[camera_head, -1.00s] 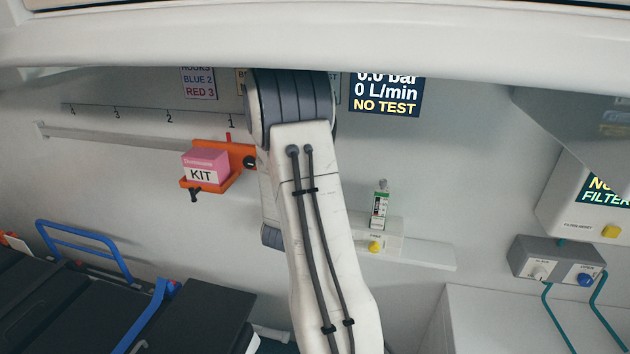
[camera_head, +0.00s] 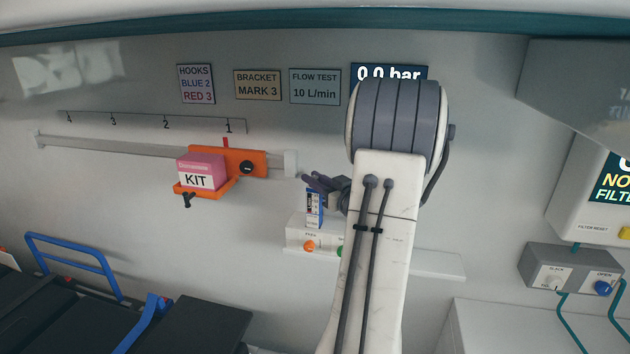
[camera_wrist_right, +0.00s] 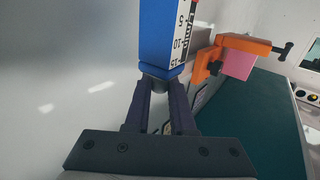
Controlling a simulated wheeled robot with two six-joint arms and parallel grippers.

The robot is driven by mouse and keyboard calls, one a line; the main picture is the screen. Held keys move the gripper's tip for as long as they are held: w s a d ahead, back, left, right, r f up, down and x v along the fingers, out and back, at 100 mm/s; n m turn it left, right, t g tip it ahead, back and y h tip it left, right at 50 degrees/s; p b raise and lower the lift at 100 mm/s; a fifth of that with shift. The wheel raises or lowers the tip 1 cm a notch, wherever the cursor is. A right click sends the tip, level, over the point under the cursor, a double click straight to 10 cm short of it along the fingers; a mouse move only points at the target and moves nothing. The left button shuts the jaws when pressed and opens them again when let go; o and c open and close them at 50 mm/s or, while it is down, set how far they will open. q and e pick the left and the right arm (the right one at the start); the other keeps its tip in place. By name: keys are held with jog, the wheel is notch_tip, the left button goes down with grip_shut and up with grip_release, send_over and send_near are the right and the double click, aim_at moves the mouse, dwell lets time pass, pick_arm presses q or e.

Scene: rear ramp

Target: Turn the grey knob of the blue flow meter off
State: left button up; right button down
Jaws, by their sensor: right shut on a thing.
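The blue flow meter (camera_head: 314,210) stands upright on a white wall block, partly hidden by my right arm. My right gripper (camera_head: 316,184) is at its upper end, its dark fingers reaching in from the right. In the right wrist view, the blue body (camera_wrist_right: 160,30) with its white scale fills the top middle. My fingers (camera_wrist_right: 160,85) close together at the meter's knob end, shut on the grey knob, which they hide. The knob's angle cannot be seen. My left gripper is not in view.
An orange bracket (camera_head: 245,163) with a pink kit box (camera_head: 201,171) is left of the meter, on a wall rail (camera_head: 105,146). Orange (camera_head: 309,246) and green buttons are below the meter. The wall display (camera_head: 390,73) reads 0.0 bar; its lower part is hidden.

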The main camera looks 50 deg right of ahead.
jog(key=shift+n+y+p, duration=0.45)
jog(key=shift+n+y, duration=0.95)
jog(key=shift+y, duration=1)
jog(key=c, duration=0.8)
grip_release()
jog(key=shift+o, duration=0.2)
jog(key=s+b, duration=0.2)
jog(key=s, duration=0.8)
jog(key=shift+s+d+b, duration=0.2)
jog(key=shift+b, duration=0.2)
